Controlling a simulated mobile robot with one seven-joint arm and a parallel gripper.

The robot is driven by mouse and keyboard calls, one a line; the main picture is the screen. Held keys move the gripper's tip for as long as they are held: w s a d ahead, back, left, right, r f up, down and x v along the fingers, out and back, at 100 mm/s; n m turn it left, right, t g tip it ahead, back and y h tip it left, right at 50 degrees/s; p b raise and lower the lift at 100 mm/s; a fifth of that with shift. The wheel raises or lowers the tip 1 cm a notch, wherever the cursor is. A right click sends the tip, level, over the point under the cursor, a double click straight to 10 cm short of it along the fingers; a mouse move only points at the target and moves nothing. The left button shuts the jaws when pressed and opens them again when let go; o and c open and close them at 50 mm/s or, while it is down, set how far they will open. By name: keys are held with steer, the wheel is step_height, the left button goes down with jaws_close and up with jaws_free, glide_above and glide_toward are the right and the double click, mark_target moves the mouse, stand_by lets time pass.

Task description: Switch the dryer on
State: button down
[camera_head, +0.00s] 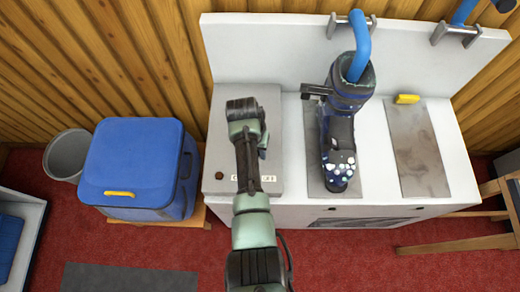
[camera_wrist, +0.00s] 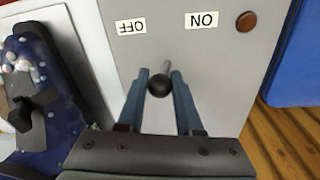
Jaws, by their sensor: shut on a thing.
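The grey switch panel (camera_head: 270,105) is at the left end of the white bench. In the wrist view the panel (camera_wrist: 230,70) carries an OFF label (camera_wrist: 131,26) and an ON label (camera_wrist: 202,20), both upside down. A lever with a dark ball knob (camera_wrist: 159,86) and a thin grey stem stands on it. My gripper (camera_wrist: 158,92) is shut on the lever, its fingers either side of the knob. Which label the lever leans to is hard to tell. In the head view my arm hides the knob and most of the gripper.
A red-brown button (camera_wrist: 246,21) sits beside the ON label. A dark blue boot (camera_head: 342,135) with a blue hose (camera_head: 360,45) in its top stands right of the panel. A grey mat (camera_head: 422,150) bears a yellow piece (camera_head: 406,99). A blue box (camera_head: 140,160) stands left.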

steer(key=a+h+b, duration=0.2)
steer(key=h, duration=0.1)
steer(key=shift+w+f, duration=0.1)
steer(key=shift+w, duration=0.05)
steer(key=shift+a+h+b, duration=0.4)
steer(key=shift+h+b, duration=0.55)
steer(key=shift+h, duration=0.05)
steer(key=c, duration=0.6)
jaws_free()
steer(key=v, duration=1.3)
steer(key=shift+a, duration=0.1)
